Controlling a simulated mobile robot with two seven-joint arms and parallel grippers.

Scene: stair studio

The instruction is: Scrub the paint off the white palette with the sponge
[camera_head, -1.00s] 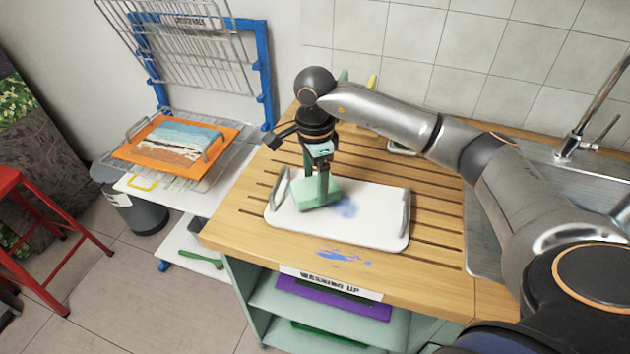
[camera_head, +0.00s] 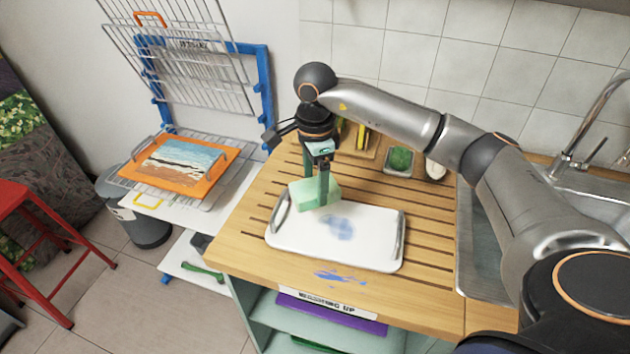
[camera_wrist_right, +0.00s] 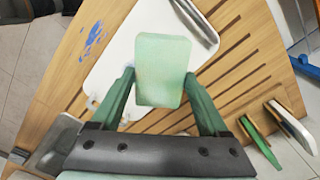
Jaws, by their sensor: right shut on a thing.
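The white palette (camera_head: 370,250) is a tray with a grey handle at each end, lying on the wooden slatted counter. A faded blue paint smear (camera_head: 340,228) is near its middle. My right gripper (camera_head: 323,190) is shut on the pale green sponge (camera_head: 304,194), over the palette's back left edge, behind the smear. I cannot tell whether the sponge touches the palette. In the right wrist view the sponge (camera_wrist_right: 162,70) sits between both fingers, with the palette (camera_wrist_right: 118,58) behind it. My left gripper is out of view.
Blue paint (camera_head: 340,277) marks the counter in front of the palette. A small dish with a green pad (camera_head: 400,158) stands at the back, and the sink (camera_head: 478,245) is to the right. A wire rack with an orange-framed painting (camera_head: 180,165) stands left.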

